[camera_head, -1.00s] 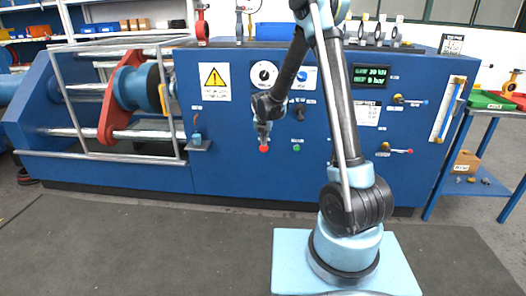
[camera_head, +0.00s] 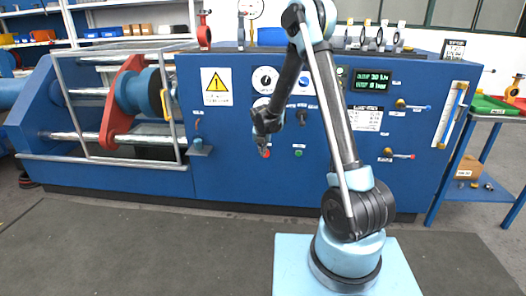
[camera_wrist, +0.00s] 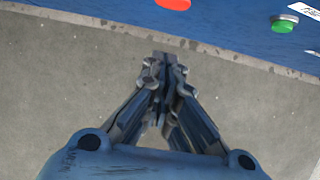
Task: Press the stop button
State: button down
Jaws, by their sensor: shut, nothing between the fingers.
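The red stop button (camera_head: 266,154) is on the front of the blue machine, low on the panel. My gripper's fingertips (camera_head: 262,149) overlap it in the head view and hide part of it. In the wrist view the red button (camera_wrist: 173,4) shows at the top edge, cut off by the frame, beyond my shut, empty fingers (camera_wrist: 163,62). Floor shows between the fingertips and the button there, so they look apart. The exact gap cannot be told.
A green button (camera_head: 298,153) sits right of the red one and also shows in the wrist view (camera_wrist: 283,24). Dials, a display (camera_head: 371,87) and small levers (camera_head: 398,156) are on the panel. A metal guard frame (camera_head: 120,110) stands at left. Floor in front is clear.

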jog(key=w+f, duration=0.6)
jog(key=shift+w+f, duration=0.4)
jog(key=shift+d, duration=0.1)
